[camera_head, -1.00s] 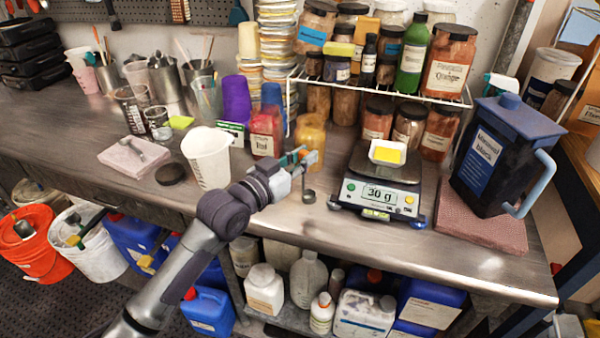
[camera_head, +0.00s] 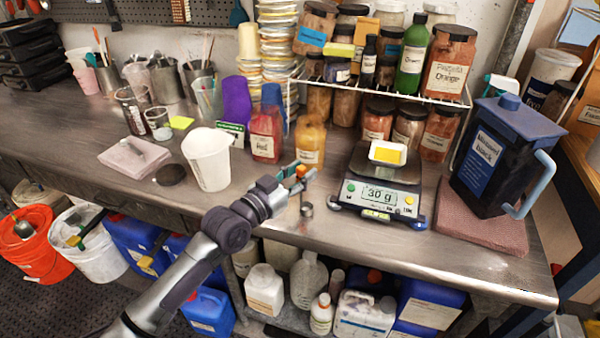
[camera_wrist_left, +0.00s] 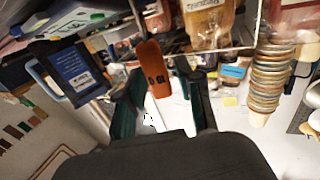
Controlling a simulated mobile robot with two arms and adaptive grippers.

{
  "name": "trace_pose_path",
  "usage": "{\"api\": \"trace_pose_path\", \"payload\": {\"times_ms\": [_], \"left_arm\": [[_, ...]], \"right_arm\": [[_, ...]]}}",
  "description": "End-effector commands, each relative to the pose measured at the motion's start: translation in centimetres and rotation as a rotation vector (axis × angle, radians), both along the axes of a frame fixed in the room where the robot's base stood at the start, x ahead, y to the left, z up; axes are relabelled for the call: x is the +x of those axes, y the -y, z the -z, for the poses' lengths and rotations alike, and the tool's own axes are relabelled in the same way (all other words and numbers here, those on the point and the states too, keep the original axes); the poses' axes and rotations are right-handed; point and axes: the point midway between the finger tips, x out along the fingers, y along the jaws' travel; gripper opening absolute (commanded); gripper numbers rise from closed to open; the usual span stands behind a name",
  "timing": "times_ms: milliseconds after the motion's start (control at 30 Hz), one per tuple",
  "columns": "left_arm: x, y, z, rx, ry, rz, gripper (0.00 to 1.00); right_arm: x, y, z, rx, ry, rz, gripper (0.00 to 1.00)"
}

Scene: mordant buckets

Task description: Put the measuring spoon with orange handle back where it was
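The measuring spoon with orange handle (camera_head: 301,171) is upright or slightly tilted, bowl down, at the front of the bench, left of the scale (camera_head: 378,190). Its metal bowl (camera_head: 307,210) appears at the bench top; contact is hard to tell. My left gripper (camera_head: 303,175) is around the handle with its fingers spread. In the left wrist view the orange handle (camera_wrist_left: 153,68) stands between the two dark green fingers, near the left one, with a gap to the right one. My right gripper is not in view.
The scale reads 30 g and carries a white dish with yellow contents (camera_head: 387,153). A white beaker (camera_head: 208,160) stands to the left, jars (camera_head: 310,143) behind. A dark blue pitcher (camera_head: 500,150) stands at right. The bench's front edge is close.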

Motion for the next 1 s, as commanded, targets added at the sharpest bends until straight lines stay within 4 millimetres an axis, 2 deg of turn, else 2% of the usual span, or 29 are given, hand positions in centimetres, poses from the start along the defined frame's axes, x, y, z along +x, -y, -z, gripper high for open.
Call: {"api": "trace_pose_path", "payload": {"times_ms": [367,467,800,1000], "left_arm": [[-0.1,-0.1,-0.5,0.001,-0.001,0.0,0.43],[-1.0,-1.0,-0.1,0.001,-0.002,-0.001,0.43],[-6.5,-5.6,0.0,0.003,-0.002,-0.001,0.43],[-8.6,-7.4,-0.1,0.001,-0.002,-0.001,0.43]], "right_arm": [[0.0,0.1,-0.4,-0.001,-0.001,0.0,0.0],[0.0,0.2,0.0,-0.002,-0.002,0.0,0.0],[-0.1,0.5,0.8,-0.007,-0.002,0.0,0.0],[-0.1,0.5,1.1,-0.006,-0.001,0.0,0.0]]}}
